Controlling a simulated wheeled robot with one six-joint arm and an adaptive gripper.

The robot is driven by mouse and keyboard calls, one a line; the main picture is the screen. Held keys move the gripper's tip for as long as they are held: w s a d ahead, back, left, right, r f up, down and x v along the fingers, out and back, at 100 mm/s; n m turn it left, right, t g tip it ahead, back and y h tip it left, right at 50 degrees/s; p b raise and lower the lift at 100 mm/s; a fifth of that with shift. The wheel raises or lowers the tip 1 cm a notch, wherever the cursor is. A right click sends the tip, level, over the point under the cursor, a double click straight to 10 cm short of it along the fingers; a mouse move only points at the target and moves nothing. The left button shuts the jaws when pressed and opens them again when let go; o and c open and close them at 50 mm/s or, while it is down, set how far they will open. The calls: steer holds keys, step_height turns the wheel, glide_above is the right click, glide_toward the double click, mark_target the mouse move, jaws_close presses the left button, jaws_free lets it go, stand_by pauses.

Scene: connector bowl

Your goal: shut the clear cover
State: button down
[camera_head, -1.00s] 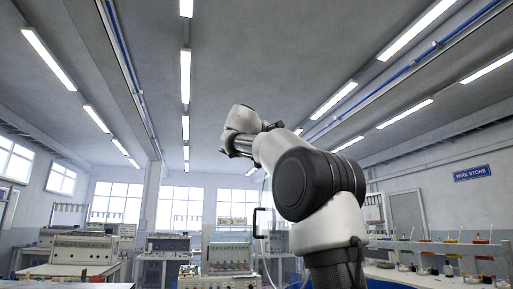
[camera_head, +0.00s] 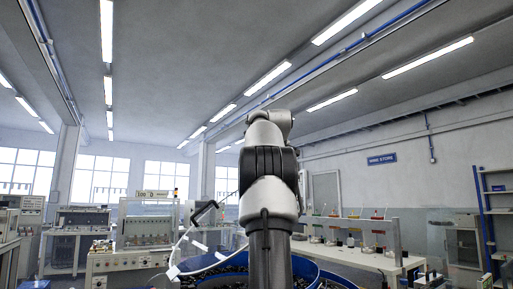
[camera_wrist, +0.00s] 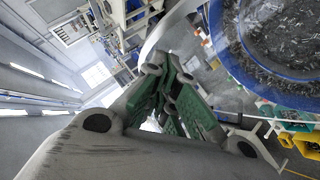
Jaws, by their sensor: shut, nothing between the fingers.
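The clear cover (camera_head: 212,247) is a see-through curved panel in the head view, just left of my arm. In the wrist view the bowl's blue rim (camera_wrist: 236,66) is at the upper right, with many small dark pieces inside. My gripper (camera_wrist: 172,75) shows in the wrist view with its green-padded fingers together and empty, to the left of the bowl and apart from it. My arm hides part of the bowl in the head view.
A bench (camera_head: 350,258) with bottles and a rack stands to the right. Grey test machines (camera_head: 147,232) stand at the left. Yellow and green bins (camera_wrist: 296,140) lie beyond the bowl in the wrist view. A blue shelf frame (camera_head: 484,215) is at the far right.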

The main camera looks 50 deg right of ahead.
steer(key=s+d+f+m+y, duration=0.1)
steer(key=d+f, duration=0.3)
steer(key=f, duration=0.5)
steer(key=s+d+f+m+y, duration=0.1)
steer(key=d+f, duration=0.3)
steer(key=f, duration=0.4)
steer(key=s+d+f+t+y, duration=0.1)
steer(key=d+f+y, duration=0.2)
steer(key=f, duration=0.6)
steer(key=shift+s+d+f+m, duration=0.3)
steer(key=shift+d+m, duration=0.1)
steer(key=shift+d, duration=0.65)
